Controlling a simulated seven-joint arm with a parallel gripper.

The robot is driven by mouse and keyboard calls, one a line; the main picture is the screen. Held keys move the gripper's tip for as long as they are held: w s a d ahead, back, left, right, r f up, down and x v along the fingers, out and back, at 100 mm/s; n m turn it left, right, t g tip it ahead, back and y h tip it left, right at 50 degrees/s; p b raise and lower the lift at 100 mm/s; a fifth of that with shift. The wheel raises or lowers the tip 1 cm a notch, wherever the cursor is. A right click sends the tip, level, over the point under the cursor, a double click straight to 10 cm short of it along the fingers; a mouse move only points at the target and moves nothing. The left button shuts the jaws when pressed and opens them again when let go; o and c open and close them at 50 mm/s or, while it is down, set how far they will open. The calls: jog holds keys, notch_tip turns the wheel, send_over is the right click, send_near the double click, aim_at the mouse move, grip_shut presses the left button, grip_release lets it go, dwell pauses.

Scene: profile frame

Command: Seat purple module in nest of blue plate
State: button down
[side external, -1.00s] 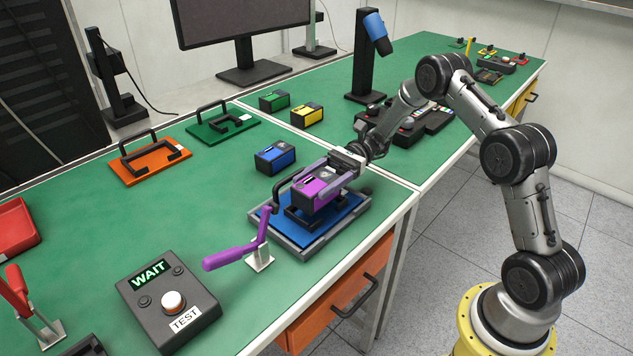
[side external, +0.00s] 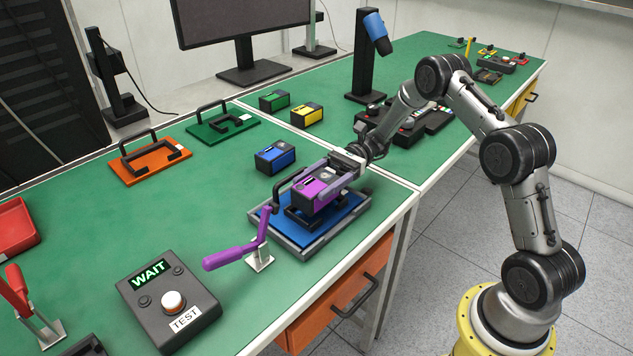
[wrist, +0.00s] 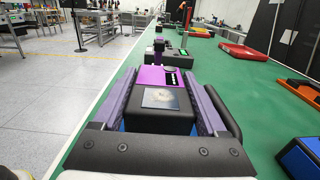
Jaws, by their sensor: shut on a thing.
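The purple module (side external: 316,192) is a black box with a purple end, held level in my gripper (side external: 325,180). It sits at the black nest frame (side external: 292,214) of the blue plate (side external: 336,218); I cannot tell whether it is fully down in it. The blue plate lies in a grey tray fixture (side external: 304,252) near the table's front edge. In the wrist view the module (wrist: 163,97) lies between both fingers of my gripper (wrist: 165,88), which are shut on its sides. The fingers and module hide most of the nest.
A purple-handled clamp (side external: 237,254) stands just left of the fixture, its handle pointing left. A test box (side external: 168,306) reading WAIT is farther left. Blue (side external: 275,157), yellow (side external: 307,114) and green (side external: 274,101) modules stand behind. An orange plate (side external: 148,164) and a green plate (side external: 222,130) lie at the back left.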

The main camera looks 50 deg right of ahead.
jog(key=shift+f, duration=1.25)
grip_release()
jog(key=shift+d, duration=0.1)
jog(key=d, duration=1.3)
jog(key=shift+d, duration=0.3)
